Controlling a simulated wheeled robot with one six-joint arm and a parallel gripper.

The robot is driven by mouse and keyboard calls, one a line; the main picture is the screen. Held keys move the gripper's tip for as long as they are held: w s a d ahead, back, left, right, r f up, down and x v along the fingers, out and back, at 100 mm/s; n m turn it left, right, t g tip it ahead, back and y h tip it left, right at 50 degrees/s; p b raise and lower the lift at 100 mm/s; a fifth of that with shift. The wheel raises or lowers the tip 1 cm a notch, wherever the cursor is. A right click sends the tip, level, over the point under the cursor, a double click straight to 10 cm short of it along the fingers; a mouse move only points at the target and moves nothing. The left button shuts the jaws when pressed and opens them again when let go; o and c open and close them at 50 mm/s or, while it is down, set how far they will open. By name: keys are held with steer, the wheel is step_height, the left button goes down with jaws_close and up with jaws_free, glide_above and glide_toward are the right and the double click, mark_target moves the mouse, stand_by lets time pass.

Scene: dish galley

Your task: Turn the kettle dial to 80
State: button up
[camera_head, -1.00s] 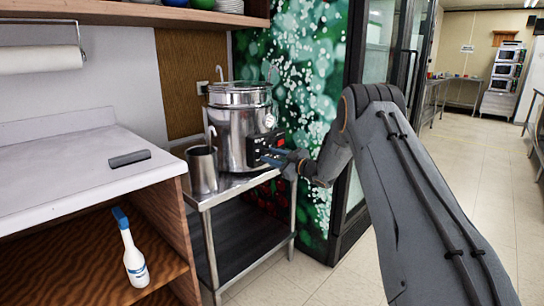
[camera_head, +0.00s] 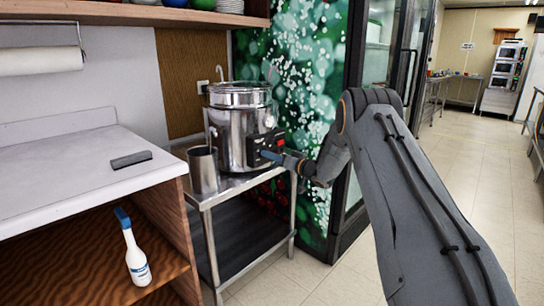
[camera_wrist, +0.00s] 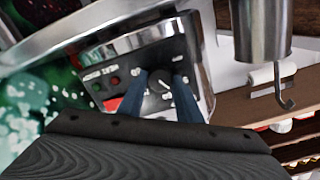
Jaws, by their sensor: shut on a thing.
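The kettle (camera_head: 228,125) is a large shiny metal pot standing on a steel stand. Its black control panel (camera_head: 257,147) faces my arm. In the wrist view the panel (camera_wrist: 112,72) carries a round black dial (camera_wrist: 160,80) with a pale pointer mark. My gripper (camera_wrist: 160,88) has its two blue fingers on either side of the dial, shut on it. The gripper (camera_head: 270,155) meets the panel from the right in the head view. The dial's number markings are too small to read.
A metal cup (camera_head: 203,172) stands on the stand (camera_head: 232,183) left of the kettle. A white counter (camera_head: 65,175) with a dark grey block (camera_head: 131,159) is at left. Open floor lies at right.

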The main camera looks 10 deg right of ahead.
steer(key=m, duration=0.6)
steer(key=shift+d+p, duration=0.25)
steer(key=shift+p, duration=0.1)
steer(key=shift+m, duration=0.4)
steer(key=o, duration=1)
steer(key=shift+d, duration=0.1)
steer(key=shift+o, duration=0.2)
steer(key=v, duration=0.7)
steer(key=shift+s, duration=0.3)
